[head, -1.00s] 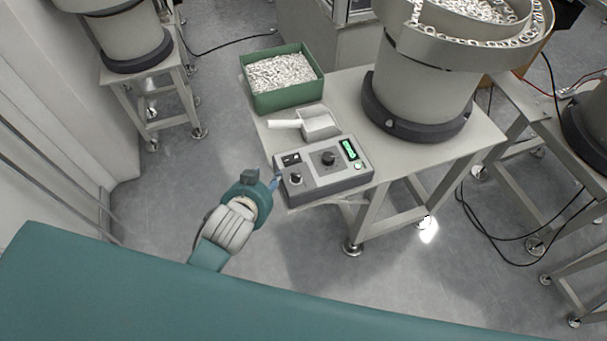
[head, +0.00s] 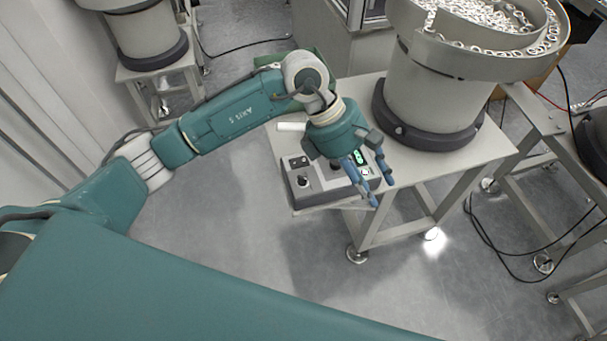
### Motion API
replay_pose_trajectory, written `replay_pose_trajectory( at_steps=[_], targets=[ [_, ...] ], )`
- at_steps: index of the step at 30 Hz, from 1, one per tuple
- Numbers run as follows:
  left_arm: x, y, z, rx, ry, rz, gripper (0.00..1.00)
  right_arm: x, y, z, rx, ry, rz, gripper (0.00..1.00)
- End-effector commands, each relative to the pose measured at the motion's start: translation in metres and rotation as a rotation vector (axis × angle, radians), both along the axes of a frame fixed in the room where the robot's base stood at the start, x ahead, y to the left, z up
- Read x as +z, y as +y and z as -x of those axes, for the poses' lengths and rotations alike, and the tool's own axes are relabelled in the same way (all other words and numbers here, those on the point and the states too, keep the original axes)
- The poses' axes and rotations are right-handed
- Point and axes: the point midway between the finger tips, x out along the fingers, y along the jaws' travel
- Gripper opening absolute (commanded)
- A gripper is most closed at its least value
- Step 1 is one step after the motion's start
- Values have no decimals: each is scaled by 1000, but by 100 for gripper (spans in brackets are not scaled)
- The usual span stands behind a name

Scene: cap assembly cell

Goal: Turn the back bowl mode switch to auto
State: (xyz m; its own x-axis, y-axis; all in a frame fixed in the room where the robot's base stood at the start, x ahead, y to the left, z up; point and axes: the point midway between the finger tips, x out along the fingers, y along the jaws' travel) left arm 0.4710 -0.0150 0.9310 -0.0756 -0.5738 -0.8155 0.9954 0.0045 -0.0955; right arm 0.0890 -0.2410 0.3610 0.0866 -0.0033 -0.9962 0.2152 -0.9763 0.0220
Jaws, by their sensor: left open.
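The grey control box (head: 325,193) sits on the near corner of the stand beside the bowl feeder (head: 435,95). A small black selector knob (head: 303,181) with a light mark shows at its front left, and a black rocker switch (head: 298,162) behind it. The green display (head: 361,157) shows partly behind my gripper; the larger dial is hidden under it. Labels are too small to read, so the knob's setting cannot be told. My left gripper (head: 379,188) is open and empty, its blue fingers over the box's right end, right of the small knob. Contact cannot be told.
Another feeder (head: 146,38) stands at the back left. Floor in front of the stand (head: 485,158) is clear; cables lie at the right.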

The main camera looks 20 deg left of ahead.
Motion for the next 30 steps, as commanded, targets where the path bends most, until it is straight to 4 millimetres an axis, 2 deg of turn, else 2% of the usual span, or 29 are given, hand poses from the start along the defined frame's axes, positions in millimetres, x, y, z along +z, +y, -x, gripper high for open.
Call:
replay_pose_trajectory(
  at_steps=[1,3,6,9,14,24,30],
  targets=[
    [-8,38,-16,-16,-42,-151,40,0,1,0,0,0,-1,46],
    [-14,88,-32,-30,-72,-338,40,0,1,0,-1,-1,-1,46],
    [-12,137,-44,-31,-88,-512,40,0,4,-1,-2,-1,-4,46],
    [-9,161,-49,-28,-89,-596,40,0,7,-1,-2,-1,-8,46],
    [-20,167,-49,-28,-85,-617,40,4,12,-1,-4,-1,-13,46],
    [-83,165,-48,-28,-83,-613,40,19,10,-2,-4,-4,-11,46],
    [-108,165,-49,-28,-87,-610,40,22,6,-3,-2,-5,-7,46]
  ],
)
